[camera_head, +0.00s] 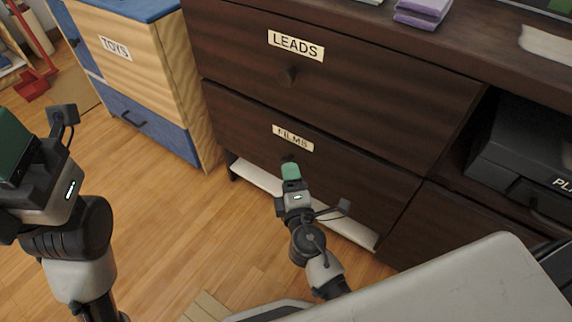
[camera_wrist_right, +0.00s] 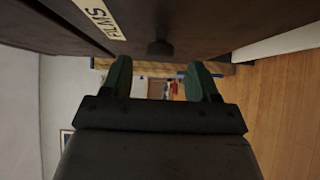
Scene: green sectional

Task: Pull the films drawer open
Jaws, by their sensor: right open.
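The films drawer (camera_head: 350,175) is the dark brown lower front with a FILMS label (camera_head: 292,137), and it looks shut. My right gripper (camera_head: 290,168) is in front of the drawer, at the knob. In the right wrist view its two green fingers (camera_wrist_right: 158,75) are apart, with the knob near the gap and nothing clearly held. My left gripper (camera_head: 14,145) is at the left edge, away from the drawer, partly cut off.
A wooden toys cabinet (camera_head: 120,65) with blue drawers stands to the left. A white strip (camera_head: 258,178) runs under the dresser. The wooden floor (camera_head: 170,205) in front is mostly clear.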

